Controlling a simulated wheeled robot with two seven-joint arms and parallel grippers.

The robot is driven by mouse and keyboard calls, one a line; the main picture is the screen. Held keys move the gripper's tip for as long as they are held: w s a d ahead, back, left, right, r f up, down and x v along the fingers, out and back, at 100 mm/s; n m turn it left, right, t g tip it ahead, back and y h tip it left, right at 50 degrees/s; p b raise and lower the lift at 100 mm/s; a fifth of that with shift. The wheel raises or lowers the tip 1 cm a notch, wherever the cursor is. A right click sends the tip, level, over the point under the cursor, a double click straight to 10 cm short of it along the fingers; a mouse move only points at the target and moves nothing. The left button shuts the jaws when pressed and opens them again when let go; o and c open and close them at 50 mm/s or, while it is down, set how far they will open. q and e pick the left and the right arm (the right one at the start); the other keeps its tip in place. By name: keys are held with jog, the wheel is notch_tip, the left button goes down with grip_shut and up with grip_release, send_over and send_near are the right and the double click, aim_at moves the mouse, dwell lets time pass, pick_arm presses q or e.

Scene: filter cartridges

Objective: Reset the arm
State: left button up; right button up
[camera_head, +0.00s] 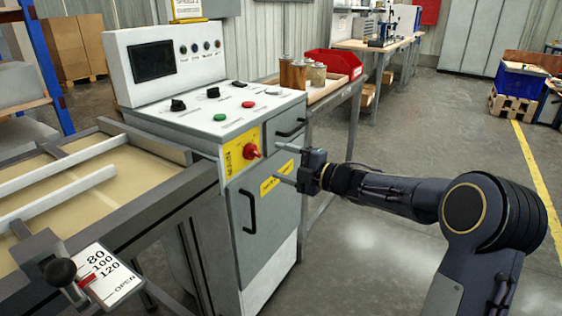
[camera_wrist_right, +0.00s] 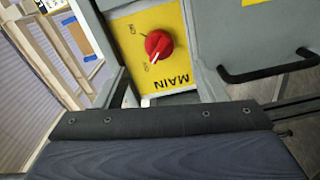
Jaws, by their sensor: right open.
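My right arm comes in from the right in the head view. Its gripper (camera_head: 286,162) is open and empty, with its two fingers apart and pointing left at the front of the grey control cabinet (camera_head: 265,235). It is just right of the red rotary switch (camera_head: 252,151) on a yellow plate. In the right wrist view the red switch (camera_wrist_right: 159,44) shows on the yellow plate marked MAIN (camera_wrist_right: 178,75), beyond the dark gripper body. Whether a fingertip touches the cabinet I cannot tell. My left gripper is not in view.
The cabinet top has a green button (camera_head: 220,117), a red button (camera_head: 248,104) and black knobs. A black door handle (camera_head: 249,212) sits below the gripper. A tank with rails (camera_head: 60,185) and a lever scale (camera_head: 105,272) are at left. Open floor lies to the right.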

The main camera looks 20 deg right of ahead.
jog(key=s+d+r+m+t+h, duration=0.3)
jog(key=s+d+r+m+h, duration=0.2)
jog(key=m+h, duration=0.3)
jog(key=s+d+f+m+g+h, duration=0.3)
jog(key=s+f+m+h, duration=0.1)
jog(key=s+m, duration=0.55)
jog(key=s+a+f+m+g+y, duration=0.1)
jog(key=s+a+f+m+g, duration=0.25)
jog(key=s, duration=0.45)
jog(key=s+a+f+m+g+y, duration=0.2)
jog(key=s+a+f, duration=0.25)
jog(key=s, duration=0.35)
jog(key=s+a+f+m+g+y, duration=0.1)
jog(key=s+a+f+m+g, duration=0.15)
jog(key=s+a+f, duration=0.4)
notch_tip(320, 180, up, 28)
jog(key=s+d+p, duration=0.2)
jog(key=p, duration=2.4)
jog(key=shift+d+g+y, duration=0.2)
jog(key=shift+g+y, duration=0.1)
jog(key=shift+y, duration=0.1)
jog(key=shift+f, duration=0.15)
